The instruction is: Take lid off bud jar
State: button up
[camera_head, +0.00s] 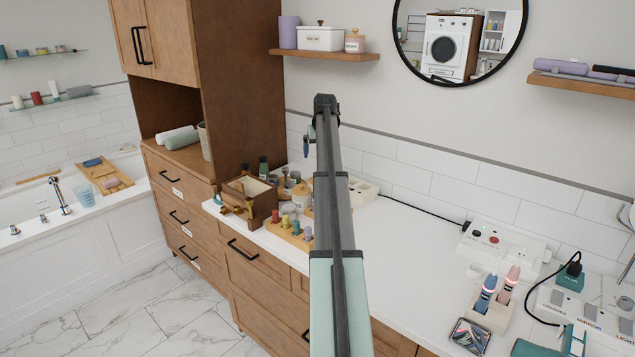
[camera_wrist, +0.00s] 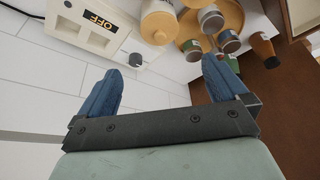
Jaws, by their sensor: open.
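A white jar (camera_head: 302,199) with a tan lid (camera_head: 302,187) stands on the counter among small bottles. Its small lettering is hard to read, but it looks like the bud jar. In the wrist view a pale jar with a tan end (camera_wrist: 159,25) shows at the top edge, partly cut off, and is likely the same jar. My gripper (camera_wrist: 162,70) is open and empty, its two blue fingers apart from the jar. In the head view one blue finger (camera_head: 306,148) shows above the counter, up and behind the jar; my arm hides the other.
A round tray with several small jars (camera_wrist: 212,20) lies beside the pale jar. A white box with an OFF display (camera_wrist: 97,22) stands close to the wall. A wooden box (camera_head: 250,192) and a peg rack (camera_head: 289,232) crowd the counter. Bare counter (camera_head: 420,250) lies to the right.

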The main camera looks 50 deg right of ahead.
jog(key=x, duration=1.3)
jog(key=shift+w+f, duration=0.15)
jog(key=shift+c, duration=0.3)
jog(key=c, duration=0.9)
